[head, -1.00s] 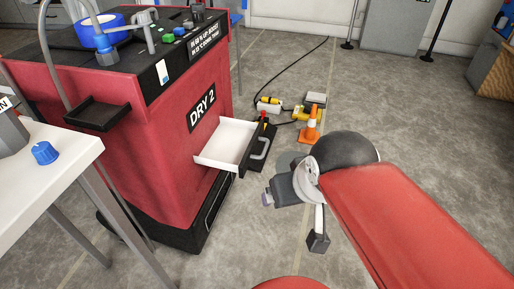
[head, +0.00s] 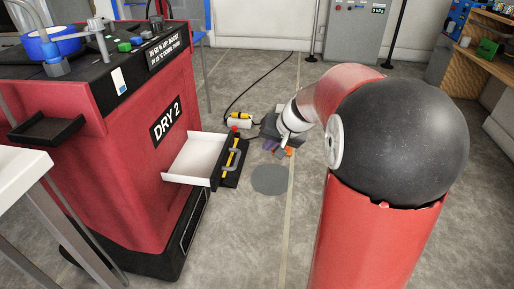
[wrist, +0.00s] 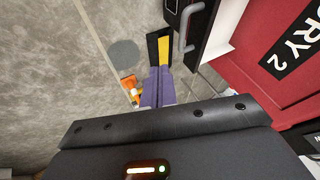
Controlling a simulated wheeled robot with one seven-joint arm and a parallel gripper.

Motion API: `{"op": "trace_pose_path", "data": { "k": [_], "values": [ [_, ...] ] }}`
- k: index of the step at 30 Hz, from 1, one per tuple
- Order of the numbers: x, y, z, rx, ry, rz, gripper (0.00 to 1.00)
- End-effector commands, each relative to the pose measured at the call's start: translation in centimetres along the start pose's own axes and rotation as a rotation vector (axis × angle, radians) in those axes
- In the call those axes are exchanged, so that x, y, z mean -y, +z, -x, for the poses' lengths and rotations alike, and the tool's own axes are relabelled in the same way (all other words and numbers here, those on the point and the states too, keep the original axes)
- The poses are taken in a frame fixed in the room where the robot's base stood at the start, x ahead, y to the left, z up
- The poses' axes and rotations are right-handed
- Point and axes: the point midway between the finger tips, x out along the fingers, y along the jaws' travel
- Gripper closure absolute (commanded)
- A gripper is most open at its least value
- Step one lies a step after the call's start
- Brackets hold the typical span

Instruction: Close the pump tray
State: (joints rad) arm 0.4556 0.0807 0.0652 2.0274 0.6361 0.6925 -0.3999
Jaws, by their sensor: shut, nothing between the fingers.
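The pump tray (head: 194,157) is a white drawer pulled out of the red DRY 2 machine (head: 140,170). Its black front carries a grey handle (head: 234,160). In the wrist view the handle (wrist: 186,28) is at the top, with part of the black front (wrist: 204,28) beside it. My gripper (head: 271,147) is to the right of the tray front in the head view, apart from it. In the wrist view its purple fingers (wrist: 158,88) are together and empty, below and left of the handle.
A black item with a yellow strip (wrist: 164,50) lies beside the tray front. A yellow-and-white device (head: 240,118) and a black cable lie on the floor behind. A white table (head: 20,175) is at left.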

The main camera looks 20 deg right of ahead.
Motion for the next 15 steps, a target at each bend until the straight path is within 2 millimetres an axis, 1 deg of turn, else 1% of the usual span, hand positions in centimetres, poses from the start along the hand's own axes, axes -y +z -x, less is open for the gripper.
{"op": "trace_pose_path", "data": {
  "k": [1,12,13,15],
  "values": [
    [-0.1,0.1,-1.0,0.005,0.000,-0.001,1.00],
    [0.0,0.2,-8.8,0.006,0.000,0.001,1.00],
    [0.2,0.2,-9.2,0.005,-0.001,0.002,1.00],
    [1.5,0.2,-9.5,0.004,-0.001,0.004,1.00]
  ]
}}
